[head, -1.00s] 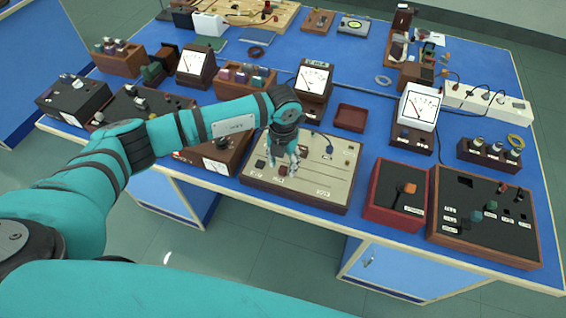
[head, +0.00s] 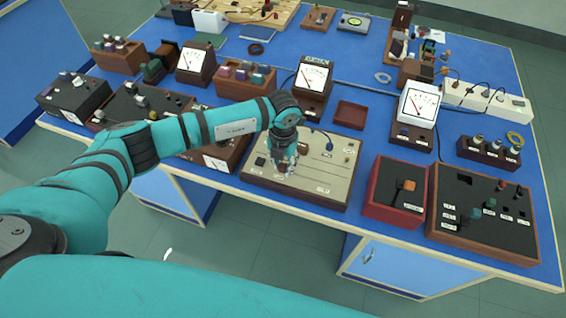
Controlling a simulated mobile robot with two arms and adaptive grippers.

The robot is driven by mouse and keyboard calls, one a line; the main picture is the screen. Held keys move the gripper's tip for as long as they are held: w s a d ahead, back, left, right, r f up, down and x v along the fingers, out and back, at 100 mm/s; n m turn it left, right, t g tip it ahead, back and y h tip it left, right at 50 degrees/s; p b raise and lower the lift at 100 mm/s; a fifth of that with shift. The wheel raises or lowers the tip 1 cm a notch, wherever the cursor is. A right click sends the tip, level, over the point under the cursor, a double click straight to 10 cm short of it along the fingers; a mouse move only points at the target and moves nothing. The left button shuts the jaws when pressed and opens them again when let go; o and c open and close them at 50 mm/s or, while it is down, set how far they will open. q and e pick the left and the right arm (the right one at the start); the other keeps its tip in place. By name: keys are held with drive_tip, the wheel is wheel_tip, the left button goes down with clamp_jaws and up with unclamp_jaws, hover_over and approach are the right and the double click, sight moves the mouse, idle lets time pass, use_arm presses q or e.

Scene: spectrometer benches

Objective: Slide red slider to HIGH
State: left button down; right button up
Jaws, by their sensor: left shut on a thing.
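A beige panel (head: 320,184) in a wooden frame lies near the front edge of the bench. It carries small dark knobs, a slot and white labels too small to read. A small dark red slider knob (head: 282,167) shows on the panel at my left gripper's fingertips. My left gripper (head: 287,161) reaches down over the panel's left part and is shut on the red slider. The fingers hide part of the knob and the slot. I cannot read which label marks HIGH. My right gripper is out of view.
A red box with an orange knob (head: 408,186) and a dark switch panel (head: 484,214) stand to the right. Meters (head: 313,75) and a small red tray (head: 350,115) stand behind. Dark boxes (head: 141,105) fill the left. Bare blue bench top (head: 390,150) shows between the boxes.

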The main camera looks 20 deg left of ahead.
sight(325, 183)
use_arm(q)
drive_tip(key=d+b, duration=0.2)
drive_tip(key=d, duration=0.4)
drive_tip(key=d+b, duration=0.2)
drive_tip(key=d, duration=0.4)
drive_tip(key=shift+s+d+f+b, duration=0.15)
drive_tip(key=shift+b, duration=0.25)
drive_tip(key=shift+s+d, duration=0.1)
drive_tip(key=shift+d, duration=0.05)
drive_tip(key=shift+r, duration=0.2)
drive_tip(key=c, duration=1.2)
unclamp_jaws()
drive_tip(key=shift+o, duration=0.2)
